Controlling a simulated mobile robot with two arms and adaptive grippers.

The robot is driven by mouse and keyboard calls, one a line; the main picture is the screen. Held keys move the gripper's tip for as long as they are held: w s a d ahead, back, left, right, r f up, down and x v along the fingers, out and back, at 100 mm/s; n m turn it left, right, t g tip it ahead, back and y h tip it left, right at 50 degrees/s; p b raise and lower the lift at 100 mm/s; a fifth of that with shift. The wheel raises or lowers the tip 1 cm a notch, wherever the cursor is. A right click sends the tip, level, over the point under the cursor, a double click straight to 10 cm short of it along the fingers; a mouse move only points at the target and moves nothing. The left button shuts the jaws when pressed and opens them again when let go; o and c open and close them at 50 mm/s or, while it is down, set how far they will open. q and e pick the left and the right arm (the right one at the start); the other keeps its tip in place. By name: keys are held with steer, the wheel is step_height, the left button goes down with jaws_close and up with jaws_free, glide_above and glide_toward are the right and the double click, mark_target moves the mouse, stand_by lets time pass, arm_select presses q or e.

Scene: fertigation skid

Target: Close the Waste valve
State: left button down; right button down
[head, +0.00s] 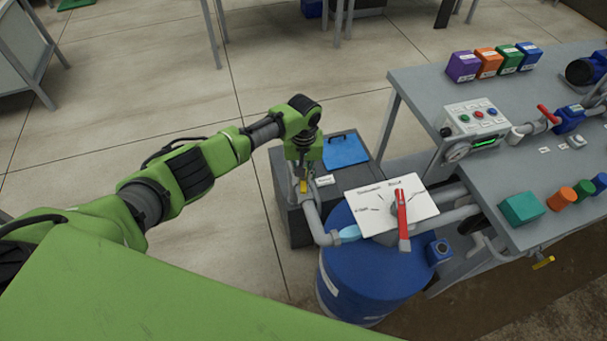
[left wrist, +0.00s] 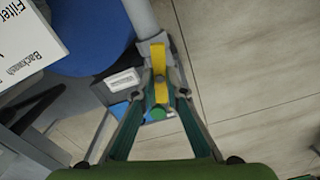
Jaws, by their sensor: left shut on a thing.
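A yellow valve handle (head: 303,186) sits on the grey pipe (head: 314,218) beside the blue drum, over a dark grey box. In the left wrist view the yellow handle (left wrist: 158,60) runs roughly in line with the grey pipe (left wrist: 142,18). A small white label (head: 325,180) is beside the valve; its text is too small to read. My left gripper (head: 303,178) reaches down from above and is shut on the yellow handle. In the left wrist view its fingers (left wrist: 160,90) close around the handle from both sides. The valve body is partly hidden. My right gripper is not in view.
A blue drum (head: 365,275) stands right of the valve. Above it is a white selector plate (head: 365,205) with a red lever (head: 402,215). A grey bench (head: 425,85) with colored blocks and a control box is at right. Open tiled floor lies behind my left arm.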

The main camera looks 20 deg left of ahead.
mark_target(303, 179)
arm_select(q)
steer(key=m, duration=0.3)
steer(key=shift+m, duration=0.4)
steer(key=m, duration=0.3)
steer(key=shift+m, duration=0.3)
steer(key=m, duration=0.4)
steer(key=shift+w+r+m, duration=0.1)
steer(key=shift+m, duration=1.5)
steer(key=c, duration=2)
jaws_free()
steer(key=shift+c, duration=0.2)
step_height(303, 179, up, 12)
